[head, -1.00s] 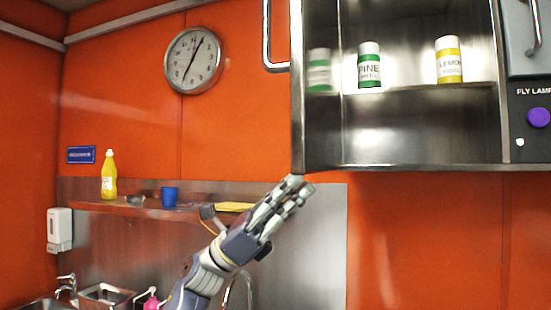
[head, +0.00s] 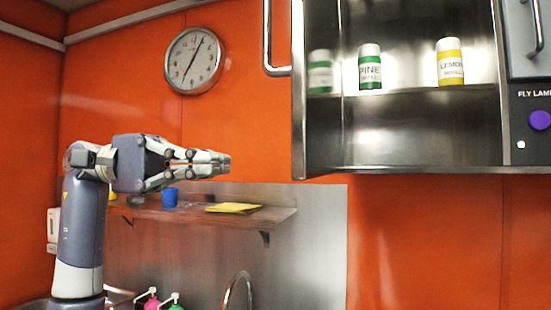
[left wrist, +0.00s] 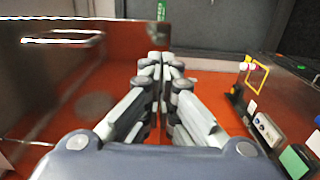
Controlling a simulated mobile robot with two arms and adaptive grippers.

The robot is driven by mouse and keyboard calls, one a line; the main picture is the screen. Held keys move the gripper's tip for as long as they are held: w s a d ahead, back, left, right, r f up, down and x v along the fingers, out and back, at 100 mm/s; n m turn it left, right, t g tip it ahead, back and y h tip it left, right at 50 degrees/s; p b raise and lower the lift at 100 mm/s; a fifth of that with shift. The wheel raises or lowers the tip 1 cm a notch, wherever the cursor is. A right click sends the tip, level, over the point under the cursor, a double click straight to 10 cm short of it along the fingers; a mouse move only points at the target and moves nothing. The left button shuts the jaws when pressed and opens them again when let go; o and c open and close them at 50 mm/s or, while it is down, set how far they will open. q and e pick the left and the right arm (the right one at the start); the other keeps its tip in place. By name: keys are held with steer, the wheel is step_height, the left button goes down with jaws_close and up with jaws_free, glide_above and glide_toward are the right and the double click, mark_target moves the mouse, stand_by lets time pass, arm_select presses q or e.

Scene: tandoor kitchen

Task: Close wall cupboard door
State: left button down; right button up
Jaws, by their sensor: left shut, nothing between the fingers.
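The wall cupboard (head: 420,165) stands open at the upper right, its inside facing me. Its door (head: 298,110) is swung out and shows nearly edge-on at the cupboard's left side, with a bar handle (head: 268,45) on its left face. My left gripper (head: 226,163) is shut and empty, pointing right, to the left of the door's lower part and apart from it in the picture. In the left wrist view the shut fingers (left wrist: 160,62) point ahead. A grey metal panel with a bright bar, seemingly the door and handle (left wrist: 62,38), is at upper left. My right gripper is not in view.
In the cupboard stand a green-labelled PINE bottle (head: 370,68) and a yellow LEMON bottle (head: 449,63). Below my gripper is a shelf (head: 275,215) with a blue cup (head: 169,198) and a yellow cloth (head: 234,208). A fly lamp panel (head: 535,120) is at far right.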

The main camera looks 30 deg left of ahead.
arm_select(q)
steer(key=p+x, duration=0.3)
steer(key=x, duration=0.7)
